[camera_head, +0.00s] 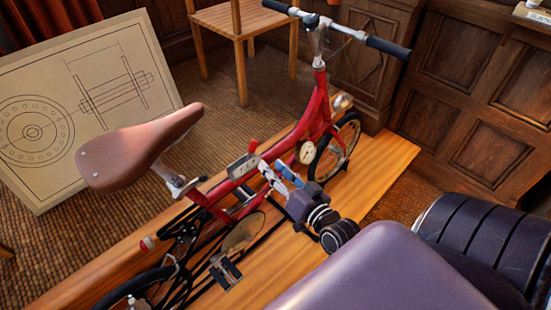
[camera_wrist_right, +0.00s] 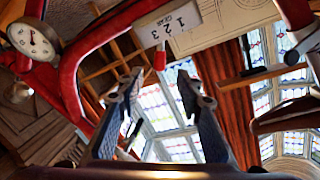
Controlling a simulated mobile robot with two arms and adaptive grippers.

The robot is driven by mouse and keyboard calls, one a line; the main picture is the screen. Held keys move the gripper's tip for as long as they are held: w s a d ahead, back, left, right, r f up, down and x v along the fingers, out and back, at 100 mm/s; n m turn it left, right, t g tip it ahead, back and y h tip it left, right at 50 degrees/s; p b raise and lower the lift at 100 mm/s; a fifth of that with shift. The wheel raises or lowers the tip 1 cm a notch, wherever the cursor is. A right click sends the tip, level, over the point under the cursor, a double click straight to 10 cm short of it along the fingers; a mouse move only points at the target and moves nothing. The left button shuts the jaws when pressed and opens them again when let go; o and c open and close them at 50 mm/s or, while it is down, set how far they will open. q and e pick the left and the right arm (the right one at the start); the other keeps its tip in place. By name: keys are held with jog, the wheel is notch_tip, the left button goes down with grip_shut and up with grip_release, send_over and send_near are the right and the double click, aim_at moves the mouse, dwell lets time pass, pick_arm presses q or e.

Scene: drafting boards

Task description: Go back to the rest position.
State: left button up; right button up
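My right gripper (camera_head: 280,174) is beside the red frame (camera_head: 318,108) of a bicycle, near its middle, with my arm coming in from the lower right. In the right wrist view the two fingers of this gripper (camera_wrist_right: 158,90) stand apart with nothing held between them. A gear box marked 1 2 3 (camera_wrist_right: 168,22) and a red lever (camera_wrist_right: 160,57) are beyond the fingertips there. In the head view the gear box (camera_head: 243,166) is just left of the fingers. Whether the fingers touch the bicycle cannot be told. My left gripper is not in view.
The bicycle stands on a wooden platform (camera_head: 385,160). A round dial (camera_head: 307,152) is close to my right gripper, and a brown saddle (camera_head: 140,150) rises at left. A drafting board (camera_head: 110,60) leans behind. A wooden chair (camera_head: 243,22) and wall panels (camera_head: 485,80) are farther back.

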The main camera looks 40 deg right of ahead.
jog(key=shift+s, duration=0.25)
dwell(0.4)
jog(key=s+a+f+n+g, duration=0.1)
jog(key=s+f+g, duration=0.25)
jog(key=f, duration=0.75)
jog(key=s+a+f+n+g, duration=0.15)
jog(key=s+f, duration=0.25)
jog(key=f, duration=0.6)
jog(key=s+a+f+n+g, duration=0.1)
jog(key=s+a+f+g, duration=0.15)
jog(key=f, duration=0.85)
jog(key=s+a+f+n+g, duration=0.1)
jog(key=s+f+g, duration=0.1)
jog(key=s+f, duration=0.4)
jog(key=s+a+f+n+g, duration=0.1)
jog(key=s+f, duration=0.5)
jog(key=s, duration=0.8)
jog(key=s+a+f+n+g, duration=0.2)
jog(key=s+f+g, duration=0.3)
jog(key=s, duration=0.5)
notch_tip(320, 180, down, 2)
jog(key=shift+f+n+y, duration=0.1)
jog(key=shift+n+y, duration=0.2)
jog(key=shift+n, duration=0.25)
jog(key=shift+g, duration=0.25)
